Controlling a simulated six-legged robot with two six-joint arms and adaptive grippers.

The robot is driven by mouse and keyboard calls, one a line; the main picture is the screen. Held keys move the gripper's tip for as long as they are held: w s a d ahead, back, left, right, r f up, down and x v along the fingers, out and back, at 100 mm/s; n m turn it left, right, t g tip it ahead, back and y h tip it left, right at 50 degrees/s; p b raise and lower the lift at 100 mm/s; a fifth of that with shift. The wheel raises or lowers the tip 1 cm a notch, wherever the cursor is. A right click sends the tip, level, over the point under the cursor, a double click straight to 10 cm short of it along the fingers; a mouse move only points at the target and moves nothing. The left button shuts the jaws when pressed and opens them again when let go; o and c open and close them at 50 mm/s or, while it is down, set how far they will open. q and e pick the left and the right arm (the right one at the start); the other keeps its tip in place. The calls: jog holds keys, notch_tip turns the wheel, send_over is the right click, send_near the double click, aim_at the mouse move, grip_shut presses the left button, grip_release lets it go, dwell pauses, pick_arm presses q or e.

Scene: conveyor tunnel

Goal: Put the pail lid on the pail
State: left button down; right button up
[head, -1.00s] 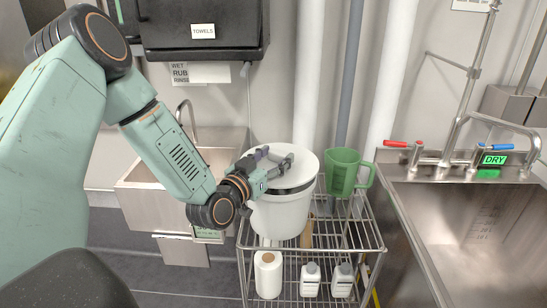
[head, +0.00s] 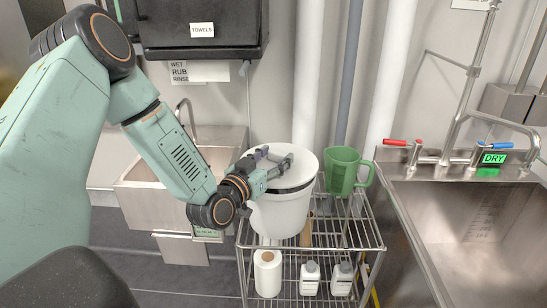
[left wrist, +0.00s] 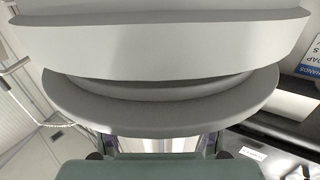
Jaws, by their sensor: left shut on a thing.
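The white pail (head: 281,218) stands upright on the top shelf of a wire cart. The white round pail lid (head: 297,168) is over the pail's mouth, roughly level. A dark band shows between lid and pail at the front; I cannot tell whether they touch. My left gripper (head: 273,164) comes in from the left and is shut on the lid, its fingers over the lid's top. In the left wrist view the lid (left wrist: 160,112) shows close up as a pale curved disc, and the fingertips are hidden. My right gripper is not in view.
A green jug (head: 344,170) stands close to the pail's right on the wire cart (head: 350,238). A paper roll (head: 267,273) and two white bottles (head: 311,279) are on the lower shelf. A steel sink (head: 470,225) is at right. A towel dispenser (head: 200,28) hangs above.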

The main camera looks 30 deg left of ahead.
pick_arm(q)
jog(key=shift+f, duration=0.1)
dwell(0.5)
jog(key=shift+f+b, duration=0.7)
jog(key=shift+f, duration=0.25)
jog(key=shift+c, duration=1.9)
grip_release()
jog(key=shift+s, duration=3.2)
jog(key=shift+s+d, duration=0.1)
jog(key=shift+s, duration=0.45)
